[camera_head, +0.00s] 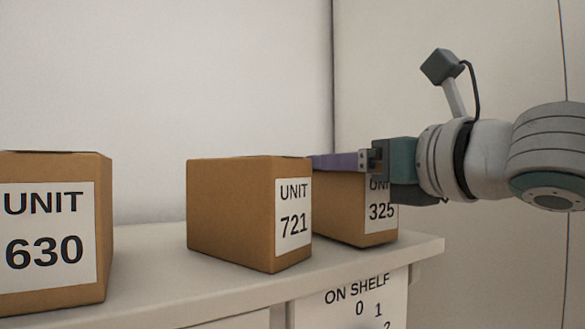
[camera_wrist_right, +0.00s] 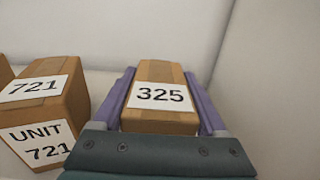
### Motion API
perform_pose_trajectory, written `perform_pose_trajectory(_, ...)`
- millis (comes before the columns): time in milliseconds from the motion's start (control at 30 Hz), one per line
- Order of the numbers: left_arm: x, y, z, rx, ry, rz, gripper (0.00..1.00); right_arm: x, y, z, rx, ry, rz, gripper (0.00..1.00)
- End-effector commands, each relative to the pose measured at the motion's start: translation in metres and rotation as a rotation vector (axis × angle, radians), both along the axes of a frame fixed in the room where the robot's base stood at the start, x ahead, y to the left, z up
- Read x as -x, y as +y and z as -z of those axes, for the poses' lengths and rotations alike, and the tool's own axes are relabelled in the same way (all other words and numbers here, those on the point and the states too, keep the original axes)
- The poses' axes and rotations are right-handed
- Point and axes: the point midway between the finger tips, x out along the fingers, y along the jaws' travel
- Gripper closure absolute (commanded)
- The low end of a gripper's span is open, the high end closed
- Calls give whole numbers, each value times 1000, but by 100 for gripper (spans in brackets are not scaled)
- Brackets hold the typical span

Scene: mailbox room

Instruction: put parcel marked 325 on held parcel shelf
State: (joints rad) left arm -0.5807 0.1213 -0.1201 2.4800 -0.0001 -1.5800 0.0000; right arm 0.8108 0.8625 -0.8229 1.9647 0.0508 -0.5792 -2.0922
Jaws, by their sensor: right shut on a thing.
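The brown parcel marked 325 (camera_head: 345,217) stands upright at the right end of the shelf, behind and right of the 721 parcel. My right gripper (camera_head: 335,161) reaches in from the right and is shut on its upper part, covering some of its label. In the right wrist view the 325 parcel (camera_wrist_right: 160,96) sits between the two purple fingers (camera_wrist_right: 160,103), with its 325 label facing the camera. Its base appears at the shelf surface; I cannot tell whether it is touching. My left gripper is out of view.
The parcel marked UNIT 721 (camera_head: 235,212) stands close left of 325; it also shows in the right wrist view (camera_wrist_right: 72,100). The UNIT 630 parcel (camera_head: 105,232) is at far left. The pale shelf top (camera_head: 155,262) has a gap between 630 and 721. An ON SHELF notice (camera_head: 345,310) hangs below.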

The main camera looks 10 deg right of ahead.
Motion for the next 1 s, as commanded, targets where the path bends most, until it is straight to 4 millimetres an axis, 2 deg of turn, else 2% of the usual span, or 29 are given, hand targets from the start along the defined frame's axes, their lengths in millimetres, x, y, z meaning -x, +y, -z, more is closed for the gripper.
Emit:
perform_pose_trajectory(100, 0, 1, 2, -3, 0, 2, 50, 0, 0, 2, 1, -4, 0, 100)
perform_pose_trajectory(133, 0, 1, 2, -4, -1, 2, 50, 0, 0, 5, 1, 1, 0, 24)
perform_pose_trajectory(333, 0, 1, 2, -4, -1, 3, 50, 0, 0, 4, 1, 1, 1, 2)
perform_pose_trajectory(667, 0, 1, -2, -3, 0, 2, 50, 0, 0, -2, 0, 0, 0, 0)
perform_pose_trajectory(833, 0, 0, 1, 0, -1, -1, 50, 20, -9, 2, 5, 1, 2, 0)
perform_pose_trajectory(1000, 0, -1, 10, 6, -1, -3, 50, 56, -21, 4, 8, 2, 1, 0)
